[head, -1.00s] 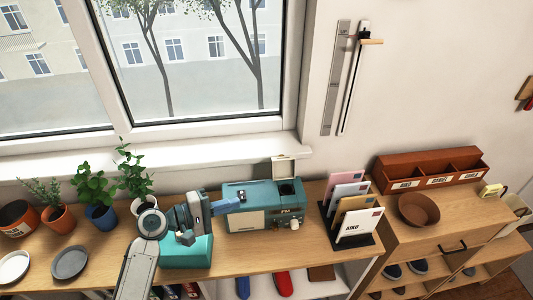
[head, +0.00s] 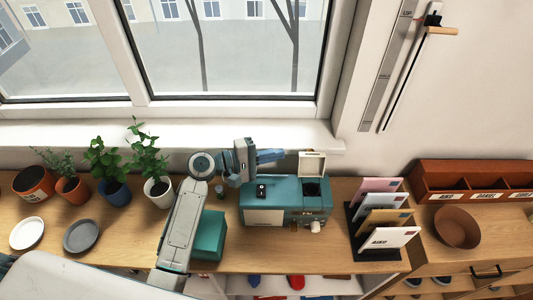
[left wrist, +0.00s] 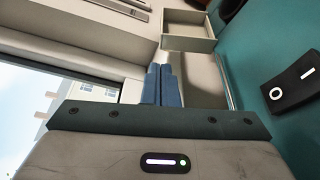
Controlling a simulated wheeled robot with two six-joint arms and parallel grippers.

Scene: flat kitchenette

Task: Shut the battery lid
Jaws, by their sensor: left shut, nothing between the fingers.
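The teal radio (head: 268,202) stands on the wooden counter. Its cream battery lid (head: 312,163) stands open, upright at the back right of the radio top, with the dark battery opening (head: 312,190) in front of it. The lid (left wrist: 188,43) also shows in the left wrist view as a shallow, rimmed cream panel beyond the fingers. My left gripper (head: 283,155) is shut and empty, its blue fingers above the radio's back edge, left of the lid and apparently apart from it. The fingers (left wrist: 162,84) are together in the left wrist view. My right gripper is not in view.
A black rocker switch (head: 262,191) is on the radio top. A teal box (head: 209,236) stands left of the radio, under my arm. A letter rack (head: 376,251) with envelopes stands right. Potted plants (head: 157,187) stand left; the window is behind.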

